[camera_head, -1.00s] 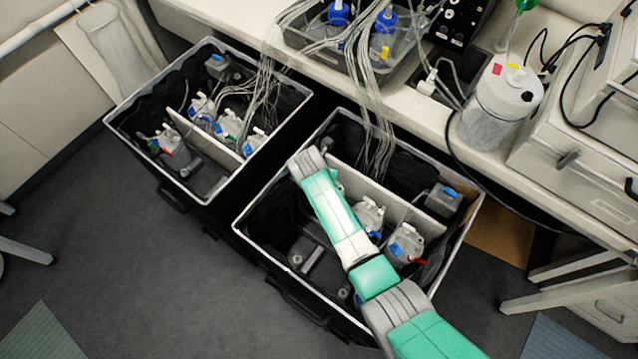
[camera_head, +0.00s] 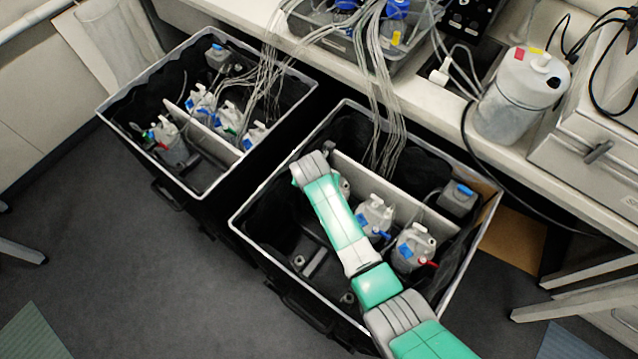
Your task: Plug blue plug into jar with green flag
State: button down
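My arm reaches over the right crate, and its far end covers part of a jar (camera_head: 345,187) there. My gripper is hidden below that end. In the right crate, a grey jar (camera_head: 374,214) has a blue plug (camera_head: 381,236) at its lower right side. The jar beside it (camera_head: 411,246) shows a blue part and a red plug (camera_head: 428,263). In the left crate, a jar (camera_head: 228,119) shows small blue and green bits, and the jar nearer the front (camera_head: 168,141) shows green and red bits. I cannot tell which jar bears the green flag.
Two black crates stand side by side on the floor, the left crate (camera_head: 135,150) and the right crate (camera_head: 240,218), each with a divider. Tube bundles (camera_head: 376,120) hang into both from the bench. A white canister (camera_head: 508,105) stands on the bench.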

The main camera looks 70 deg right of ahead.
jog(key=shift+f+p, duration=0.1)
jog(key=shift+p, duration=0.25)
jog(key=shift+p, duration=0.55)
jog(key=shift+f+b, duration=0.7)
jog(key=shift+f, duration=0.25)
dwell(0.8)
jog(key=c, duration=1.4)
grip_release()
jog(key=shift+r, duration=0.1)
jog(key=p+v, duration=0.1)
jog(key=v, duration=0.6)
jog(key=shift+a+r, duration=0.1)
jog(key=shift+r, duration=0.2)
